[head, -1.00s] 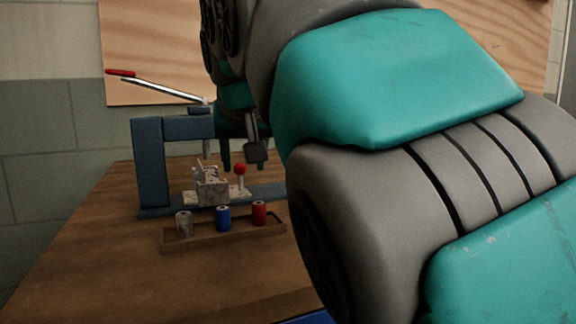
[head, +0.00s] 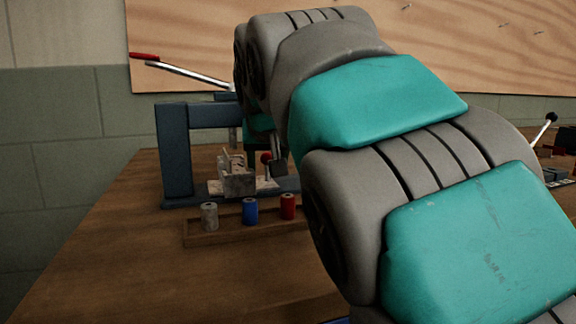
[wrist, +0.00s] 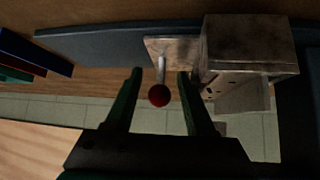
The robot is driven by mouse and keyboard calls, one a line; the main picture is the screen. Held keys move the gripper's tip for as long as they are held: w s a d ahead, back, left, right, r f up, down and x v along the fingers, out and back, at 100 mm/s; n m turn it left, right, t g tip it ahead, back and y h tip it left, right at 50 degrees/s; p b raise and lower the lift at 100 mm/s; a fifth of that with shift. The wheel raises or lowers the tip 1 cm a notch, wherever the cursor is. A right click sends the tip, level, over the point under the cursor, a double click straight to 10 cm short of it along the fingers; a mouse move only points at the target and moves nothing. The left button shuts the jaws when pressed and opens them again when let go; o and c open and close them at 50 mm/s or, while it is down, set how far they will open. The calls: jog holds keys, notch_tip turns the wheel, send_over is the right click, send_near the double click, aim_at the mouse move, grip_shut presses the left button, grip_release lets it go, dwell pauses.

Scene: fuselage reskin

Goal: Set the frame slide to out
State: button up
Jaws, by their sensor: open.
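A small lever with a red ball knob (head: 266,157) stands on a light base plate beside a grey metal block (head: 237,180), within a blue-grey press frame (head: 174,150). In the wrist view the red knob (wrist: 159,95) and its pale stem lie between the two green fingers of my gripper (wrist: 157,75). The fingers are open, with a gap on both sides of the knob. The grey block (wrist: 245,50) is just right of the right finger. In the head view my arm hides most of the gripper. I cannot tell whether the knob is the frame slide's handle.
A wooden tray (head: 215,238) in front of the press holds a grey, a blue and a red cylinder. The press's long lever with a red grip (head: 146,57) sticks out to the upper left. A second lever (head: 544,128) stands at the far right. The table's front left is clear.

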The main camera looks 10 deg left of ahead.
jog(key=shift+c, duration=0.2)
grip_shut()
dwell(1.1)
